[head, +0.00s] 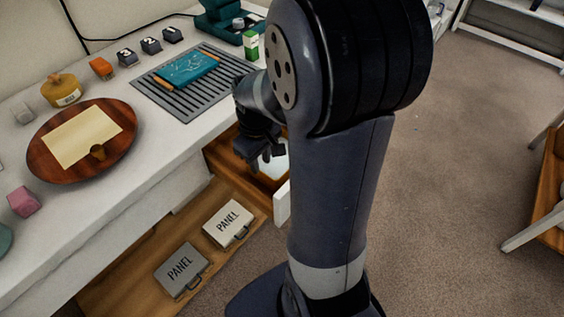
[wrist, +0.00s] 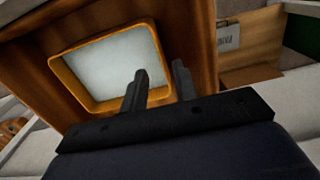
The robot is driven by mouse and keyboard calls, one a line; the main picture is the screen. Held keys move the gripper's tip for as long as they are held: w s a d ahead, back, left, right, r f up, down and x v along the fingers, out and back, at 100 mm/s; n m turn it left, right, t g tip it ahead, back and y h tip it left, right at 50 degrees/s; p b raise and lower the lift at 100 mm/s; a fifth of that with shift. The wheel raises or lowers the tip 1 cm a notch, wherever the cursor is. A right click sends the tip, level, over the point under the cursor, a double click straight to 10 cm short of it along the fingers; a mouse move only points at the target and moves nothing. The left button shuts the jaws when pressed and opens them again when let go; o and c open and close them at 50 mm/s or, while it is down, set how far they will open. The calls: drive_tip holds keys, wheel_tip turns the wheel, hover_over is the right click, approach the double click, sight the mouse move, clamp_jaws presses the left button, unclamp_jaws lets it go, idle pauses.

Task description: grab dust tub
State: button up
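An amber-rimmed square tub with pale, powdery-looking contents sits in an open wooden drawer; it appears to be the dust tub (wrist: 78,88), though no label shows. In the head view the drawer (head: 226,160) is partly behind my arm, and a pale patch of the tub's contents shows there. My gripper (wrist: 160,68) points down into the drawer, also in the head view (head: 260,160). Its two fingers are apart, one over the tub's inside and one near its right rim. Whether they touch the rim cannot be told.
The white counter holds a slotted grey tray (head: 150,88), a round wooden plate (head: 42,150), a yellow pot (head: 61,90) and small blocks. A lower open drawer holds two panel cases (head: 228,222) (head: 182,270).

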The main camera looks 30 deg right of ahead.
sight(261, 183)
drive_tip(key=shift+a+f+b, duration=0.15)
drive_tip(key=shift+f+b, duration=0.35)
drive_tip(key=shift+f, duration=2.65)
drive_tip(key=shift+c, duration=0.3)
clamp_jaws()
